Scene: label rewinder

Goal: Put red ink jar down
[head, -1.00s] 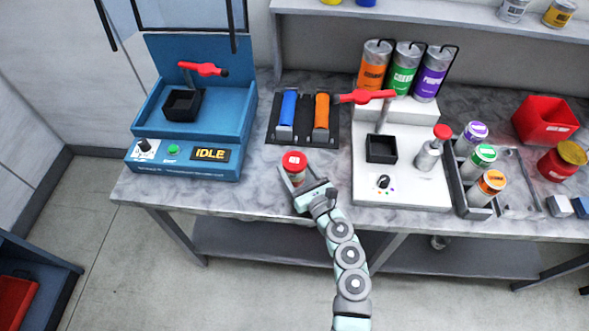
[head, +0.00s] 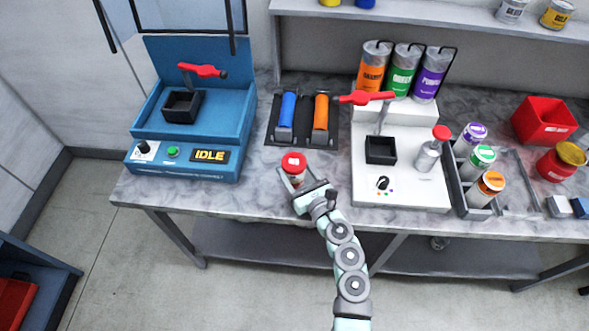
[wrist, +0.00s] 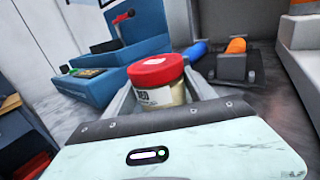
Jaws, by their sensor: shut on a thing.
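The red ink jar (head: 293,164) has a red lid and a pale body with a label. It is upright over the front part of the marble counter, in front of the dark rack with the blue and orange rollers. My gripper (head: 296,183) is shut on the jar from the front right. In the wrist view the jar (wrist: 160,82) stands between the two fingers, its label facing the camera. The jar's lower part is hidden by my gripper, so I cannot tell whether its base touches the counter.
A blue machine (head: 187,150) reading IDLE stands to the left. The roller rack (head: 302,138) is behind the jar. A white station (head: 400,192) with a red lever and black cup is to the right, beside a jar tray (head: 463,196). Bare counter (head: 255,185) lies left of the jar.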

